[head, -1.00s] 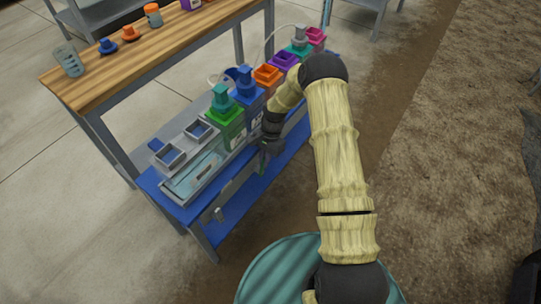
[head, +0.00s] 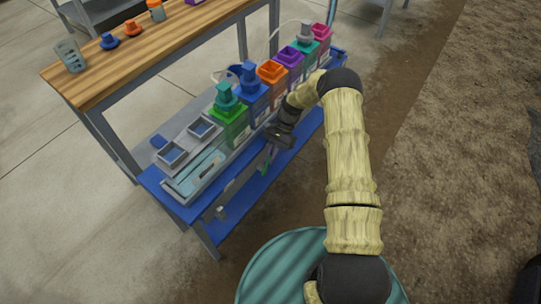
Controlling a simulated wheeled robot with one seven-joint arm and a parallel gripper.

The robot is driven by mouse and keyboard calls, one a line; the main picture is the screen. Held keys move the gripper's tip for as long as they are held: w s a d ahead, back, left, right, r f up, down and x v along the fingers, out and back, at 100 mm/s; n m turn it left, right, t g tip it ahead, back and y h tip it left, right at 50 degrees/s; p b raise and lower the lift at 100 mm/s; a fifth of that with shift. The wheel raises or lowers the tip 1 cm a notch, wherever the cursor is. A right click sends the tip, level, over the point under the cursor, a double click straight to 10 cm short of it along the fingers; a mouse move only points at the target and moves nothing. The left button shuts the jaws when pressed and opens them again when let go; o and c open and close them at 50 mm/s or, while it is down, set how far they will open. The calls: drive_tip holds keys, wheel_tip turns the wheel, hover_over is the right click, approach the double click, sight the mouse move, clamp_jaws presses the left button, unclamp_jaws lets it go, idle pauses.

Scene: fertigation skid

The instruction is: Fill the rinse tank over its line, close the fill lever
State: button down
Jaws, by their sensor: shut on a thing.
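The rinse tank appears to be the long clear-topped trough (head: 200,171) with pale blue inside, at the left end of the blue lower shelf. I cannot make out its line or its level. My gripper (head: 273,140) is at the front edge of the shelf, right of the tank and in front of the bottles. It is shut on a slim part, mostly hidden by the fingers. A green-tipped piece (head: 265,168) shows just below it and seems to be the fill lever. A small grey fitting (head: 221,212) sits low at the shelf's front left.
Several coloured bottles (head: 232,125) stand in a row behind my gripper. Two small grey trays (head: 172,153) lie behind the tank. The floor in front is clear.

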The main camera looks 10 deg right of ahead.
drive_tip(key=c, duration=1.5)
unclamp_jaws()
drive_tip(key=p+v, duration=0.1)
drive_tip(key=v, duration=1.6)
drive_tip(key=shift+r+p, duration=0.15)
drive_tip(key=shift+p, duration=0.25)
drive_tip(key=shift+w+d, duration=0.1)
